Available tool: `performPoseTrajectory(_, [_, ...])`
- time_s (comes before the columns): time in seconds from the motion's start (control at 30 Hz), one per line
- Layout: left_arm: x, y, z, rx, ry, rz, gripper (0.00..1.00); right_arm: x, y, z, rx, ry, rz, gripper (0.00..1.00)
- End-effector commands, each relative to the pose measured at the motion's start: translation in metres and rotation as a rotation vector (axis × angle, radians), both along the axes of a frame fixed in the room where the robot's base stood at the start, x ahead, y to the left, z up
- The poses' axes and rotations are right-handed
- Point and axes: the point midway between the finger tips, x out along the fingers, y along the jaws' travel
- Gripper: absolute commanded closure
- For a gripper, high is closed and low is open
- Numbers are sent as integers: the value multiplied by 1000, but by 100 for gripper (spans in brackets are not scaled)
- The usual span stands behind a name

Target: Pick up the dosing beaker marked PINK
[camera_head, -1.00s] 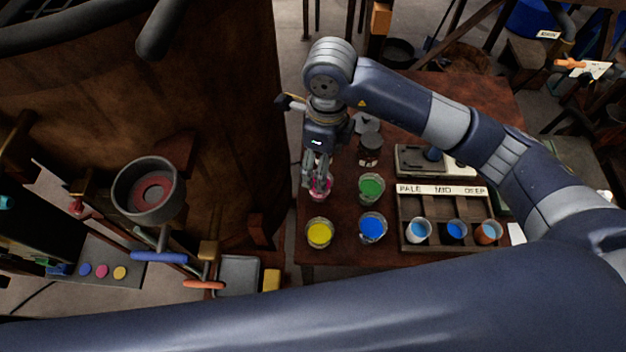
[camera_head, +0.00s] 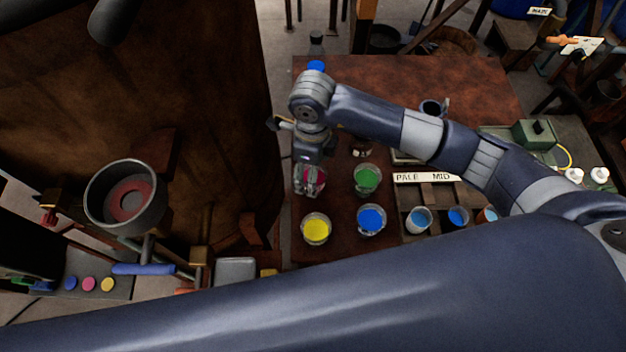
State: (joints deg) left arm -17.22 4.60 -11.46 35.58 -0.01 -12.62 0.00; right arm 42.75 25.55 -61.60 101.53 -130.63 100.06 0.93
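The pink beaker (camera_head: 314,176) stands at the left edge of the brown table, behind the yellow beaker (camera_head: 316,229). My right gripper (camera_head: 309,188) points down at the pink beaker. Its fingers overlap the beaker and hide much of it, including any marking. I cannot tell whether the fingers are closed on it or only around it. The beaker shows no clear lift from the table. My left gripper is not in view.
A green beaker (camera_head: 367,179) and a blue beaker (camera_head: 371,219) stand close by on the right. A rack labelled PALE and MID (camera_head: 412,190) holds several cups. The table's back (camera_head: 400,80) is mostly clear.

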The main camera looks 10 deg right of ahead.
Motion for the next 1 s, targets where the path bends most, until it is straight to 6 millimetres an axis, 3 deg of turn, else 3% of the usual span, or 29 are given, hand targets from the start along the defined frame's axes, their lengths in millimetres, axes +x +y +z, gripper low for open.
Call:
performPoseTrajectory(0.1, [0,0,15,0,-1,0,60,1,-3,-15,-3,7,-3,27])
performPoseTrajectory(0.23, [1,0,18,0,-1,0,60,2,-2,-33,-2,5,-1,27])
performPoseTrajectory(0.53, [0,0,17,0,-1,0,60,2,-2,-41,0,1,0,27])
performPoseTrajectory(0.8, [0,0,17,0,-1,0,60,2,-2,-41,0,1,-1,81])
performPoseTrajectory(1.0, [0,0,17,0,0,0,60,3,-2,-40,0,1,-1,81])
